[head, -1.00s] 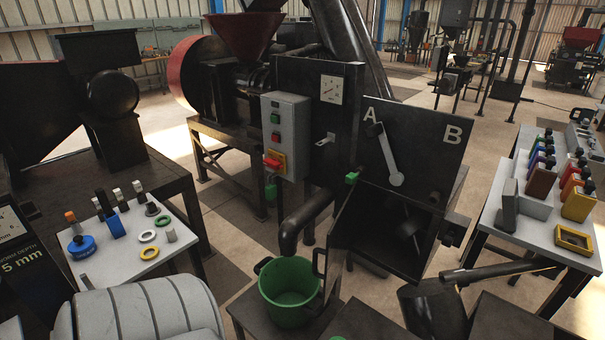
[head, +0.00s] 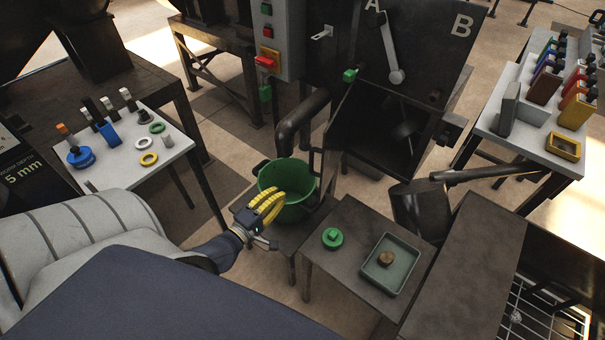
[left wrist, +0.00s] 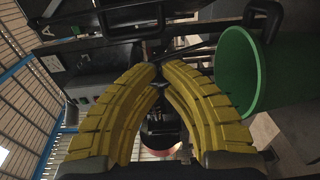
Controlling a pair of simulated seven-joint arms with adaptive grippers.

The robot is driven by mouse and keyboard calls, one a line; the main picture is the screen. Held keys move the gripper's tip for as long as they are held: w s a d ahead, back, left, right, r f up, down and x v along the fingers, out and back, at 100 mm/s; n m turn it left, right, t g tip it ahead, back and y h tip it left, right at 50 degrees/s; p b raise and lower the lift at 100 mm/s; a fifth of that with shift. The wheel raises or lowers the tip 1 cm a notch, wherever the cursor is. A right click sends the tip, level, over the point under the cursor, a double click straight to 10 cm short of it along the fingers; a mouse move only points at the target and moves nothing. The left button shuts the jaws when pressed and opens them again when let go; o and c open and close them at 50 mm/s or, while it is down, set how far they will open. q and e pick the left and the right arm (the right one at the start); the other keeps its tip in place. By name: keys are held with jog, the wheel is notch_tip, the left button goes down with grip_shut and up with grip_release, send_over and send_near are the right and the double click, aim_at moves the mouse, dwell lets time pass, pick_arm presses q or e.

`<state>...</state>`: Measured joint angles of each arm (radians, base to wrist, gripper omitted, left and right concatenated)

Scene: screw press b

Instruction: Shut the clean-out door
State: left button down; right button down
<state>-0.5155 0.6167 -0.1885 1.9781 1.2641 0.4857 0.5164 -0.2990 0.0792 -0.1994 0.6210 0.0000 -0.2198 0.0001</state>
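The clean-out door (head: 334,152) is a dark panel standing open at the left side of the dark housing's opening (head: 385,135). It shows nearly edge-on, with a black loop handle (head: 314,160) on its left face. A black loop handle (left wrist: 264,18) also shows at the upper right of the left wrist view. My left gripper (head: 272,203) has yellow fingers and is in front of the green bucket, below and left of the door, apart from the handle. Its fingertips (left wrist: 157,72) come together with nothing seen between them. My right gripper is not in view.
The green bucket (head: 291,211) stands below the spout (head: 297,122), close left of the door. A low table (head: 345,264) in front holds a green knob and a tray (head: 374,275). A dark cylinder with a long bar (head: 490,173) is at the right.

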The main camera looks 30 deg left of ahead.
aim_at(316, 174)
pick_arm(q)
jog(key=shift+w+d, duration=0.75)
jog(key=shift+w, duration=1.05)
jog(key=shift+w+d, duration=0.7)
jog(key=shift+w, duration=1.1)
jog(key=shift+w+d, duration=0.75)
jog(key=shift+w, duration=1.05)
jog(key=shift+d, duration=0.1)
